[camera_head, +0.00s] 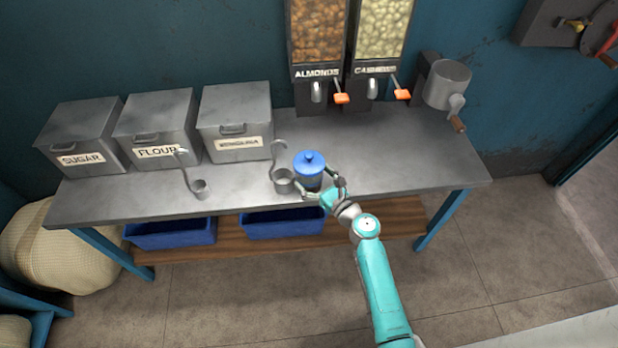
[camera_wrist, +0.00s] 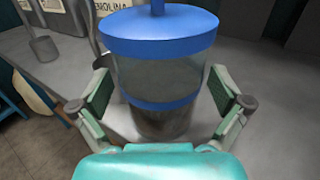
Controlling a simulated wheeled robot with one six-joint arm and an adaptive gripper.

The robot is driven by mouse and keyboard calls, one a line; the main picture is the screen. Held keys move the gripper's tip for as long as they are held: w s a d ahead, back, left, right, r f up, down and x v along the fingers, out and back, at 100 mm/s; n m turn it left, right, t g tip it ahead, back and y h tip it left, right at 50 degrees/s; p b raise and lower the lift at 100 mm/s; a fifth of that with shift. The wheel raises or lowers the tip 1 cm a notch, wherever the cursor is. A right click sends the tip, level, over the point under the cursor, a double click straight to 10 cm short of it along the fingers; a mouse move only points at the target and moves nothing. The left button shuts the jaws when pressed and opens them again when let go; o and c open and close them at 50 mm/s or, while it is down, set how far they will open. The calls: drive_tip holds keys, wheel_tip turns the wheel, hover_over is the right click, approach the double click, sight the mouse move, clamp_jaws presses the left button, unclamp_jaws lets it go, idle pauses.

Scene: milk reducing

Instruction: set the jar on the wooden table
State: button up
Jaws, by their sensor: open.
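The jar (camera_head: 309,172) has a blue lid and stands upright on the grey metal-topped table (camera_head: 400,150). In the wrist view the jar (camera_wrist: 160,75) is clear, with a blue lid and a blue band, and some dark contents show low down. My gripper (camera_head: 325,186) is at the jar's front side. In the wrist view my gripper's open fingers (camera_wrist: 165,98) stand on either side of the jar, with a gap visible at each pad. The only wooden surface I see is the brown lower shelf (camera_head: 230,248) under the metal top.
Two ladles (camera_head: 283,178) (camera_head: 198,187) stand left of the jar. Labelled metal bins (camera_head: 235,120) line the back left. Almond (camera_head: 317,45) and cashew (camera_head: 378,45) dispensers stand behind. Blue crates (camera_head: 170,234) sit on the lower shelf. The tabletop right of the jar is clear.

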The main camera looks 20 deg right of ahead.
drive_tip(key=shift+x, duration=0.9)
drive_tip(key=c, duration=1.6)
drive_tip(key=shift+c, duration=0.2)
drive_tip(key=shift+r, duration=0.15)
